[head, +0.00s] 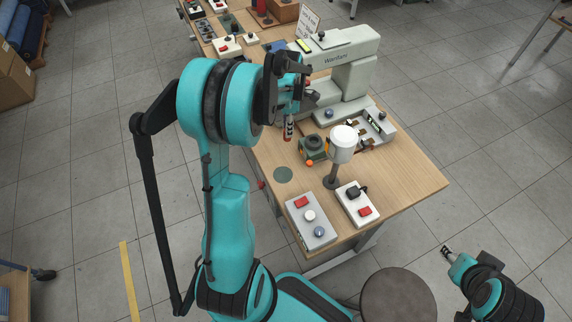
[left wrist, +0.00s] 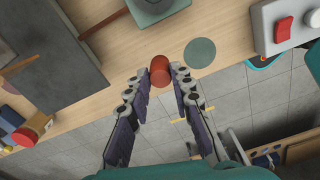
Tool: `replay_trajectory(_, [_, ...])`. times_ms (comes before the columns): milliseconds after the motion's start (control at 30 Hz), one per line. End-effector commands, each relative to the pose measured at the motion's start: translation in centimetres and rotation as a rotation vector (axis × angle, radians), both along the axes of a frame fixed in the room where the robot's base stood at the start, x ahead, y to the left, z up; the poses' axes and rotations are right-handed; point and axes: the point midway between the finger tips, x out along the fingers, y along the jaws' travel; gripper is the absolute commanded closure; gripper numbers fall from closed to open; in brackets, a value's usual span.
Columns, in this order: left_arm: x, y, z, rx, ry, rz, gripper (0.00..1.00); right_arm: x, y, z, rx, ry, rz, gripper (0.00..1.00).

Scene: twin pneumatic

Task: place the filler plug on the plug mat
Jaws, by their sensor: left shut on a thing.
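The filler plug (left wrist: 160,70), a red-brown cylinder, sits between the fingertips of my left gripper (left wrist: 167,78) in the left wrist view. In the head view the plug (head: 287,137) shows as a small red end below the left gripper (head: 289,124), which points down and is shut on it. The plug mat is a flat dark green disc (head: 283,175) on the wooden table, nearer the front edge. It lies bare just right of the plug in the left wrist view (left wrist: 200,52). My right gripper (head: 447,250) is small at lower right, off the table; its jaws are unclear.
A green unit with a dark round top (head: 313,146) stands behind the mat. A pale machine (head: 345,75) fills the back. Bare wood surrounds the mat.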

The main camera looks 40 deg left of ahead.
Motion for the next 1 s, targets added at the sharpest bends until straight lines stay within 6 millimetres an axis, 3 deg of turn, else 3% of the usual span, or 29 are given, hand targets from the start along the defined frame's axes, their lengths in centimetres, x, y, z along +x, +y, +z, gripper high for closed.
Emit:
replay_trajectory(200, [-4.9, -2.3, -3.5, 0.000, 0.000, -0.001, 1.00, 0.0, 0.0, -2.0, 0.000, 0.000, 0.000, 0.60])
replay_trajectory(400, [-7.5, -3.5, -5.1, 0.000, 0.000, -0.001, 1.00, 0.0, 0.0, -2.7, 0.000, 0.000, 0.000, 0.60])
replay_trajectory(567, [-7.9, -3.7, -5.8, 0.000, 0.000, -0.001, 1.00, 0.0, 0.0, -3.0, 0.000, 0.000, 0.000, 0.60])
replay_trajectory(800, [-7.9, -3.6, -9.3, 0.000, 0.000, -0.001, 1.00, 0.0, 0.0, -4.7, 0.000, 0.000, 0.000, 0.60])
replay_trajectory(1000, [-7.9, -3.7, -9.2, 0.000, 0.000, -0.001, 1.00, 0.0, 0.0, -4.6, 0.000, 0.000, 0.000, 0.60])
